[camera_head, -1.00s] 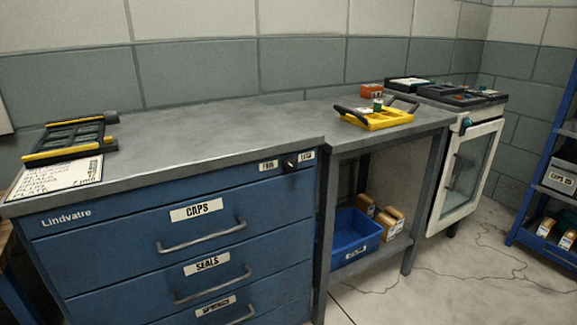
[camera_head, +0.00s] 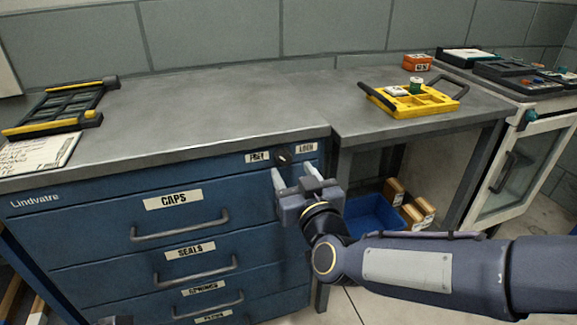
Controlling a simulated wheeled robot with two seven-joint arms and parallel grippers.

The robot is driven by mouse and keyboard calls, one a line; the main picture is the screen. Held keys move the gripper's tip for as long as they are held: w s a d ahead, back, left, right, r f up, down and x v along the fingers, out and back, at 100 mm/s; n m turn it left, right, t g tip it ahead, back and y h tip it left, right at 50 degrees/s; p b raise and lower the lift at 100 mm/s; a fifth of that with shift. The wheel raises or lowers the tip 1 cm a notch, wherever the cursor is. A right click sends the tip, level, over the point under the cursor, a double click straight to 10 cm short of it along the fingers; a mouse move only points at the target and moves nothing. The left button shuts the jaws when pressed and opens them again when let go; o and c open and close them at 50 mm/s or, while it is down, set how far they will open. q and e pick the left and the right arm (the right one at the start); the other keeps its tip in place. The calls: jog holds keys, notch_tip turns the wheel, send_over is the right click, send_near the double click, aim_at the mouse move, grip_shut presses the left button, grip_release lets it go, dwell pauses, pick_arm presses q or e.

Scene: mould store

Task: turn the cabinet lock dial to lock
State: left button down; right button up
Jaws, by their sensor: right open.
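The lock dial (camera_head: 284,158) is a small dark knob at the top right of the blue cabinet's (camera_head: 90,205) front. A pale label (camera_head: 257,157), too blurred to read surely, is left of it, and a LOCK label (camera_head: 305,148) is right of it. I cannot tell which way the dial points. My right gripper (camera_head: 294,174) is open and empty, its two pale fingers pointing up toward the dial, just below it and apparently not around it. A dark piece at the bottom left edge may be my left gripper (camera_head: 110,320); its fingers do not show.
The cabinet drawers have protruding handles (camera_head: 180,228). A yellow tray (camera_head: 432,104) stands on the bench (camera_head: 345,125) at the right. A blue bin (camera_head: 372,214) and small boxes sit below it. The grey cabinet top (camera_head: 200,110) is mostly clear.

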aim_at(286, 160)
jog(key=shift+x, duration=1.95)
jog(key=c, duration=1)
